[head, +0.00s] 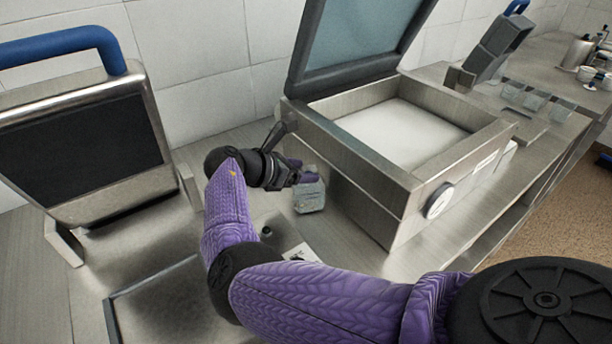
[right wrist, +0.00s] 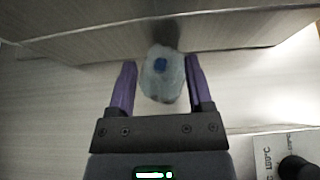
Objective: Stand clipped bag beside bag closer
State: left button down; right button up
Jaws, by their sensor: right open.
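A small translucent grey bag (head: 310,197) stands on the steel counter, close to the front-left wall of the open-lidded steel machine. In the right wrist view the bag (right wrist: 160,85) has a blue clip (right wrist: 160,65) and lies between my two purple fingers. My right gripper (head: 298,177) is open around the bag, with small gaps on both sides in the wrist view (right wrist: 162,78). A grey upright device with a blue lever (head: 497,46) stands at the back right and looks like the bag closer. My left gripper is out of view.
The open steel machine (head: 370,180) with its raised lid (head: 362,40) stands between the bag and the grey device. Several clear bags (head: 535,100) stand near that device. A blue-handled press (head: 80,140) is at left.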

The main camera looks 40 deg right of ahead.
jog(key=shift+d+f, duration=0.4)
jog(key=shift+d, duration=0.2)
grip_shut()
dwell(0.9)
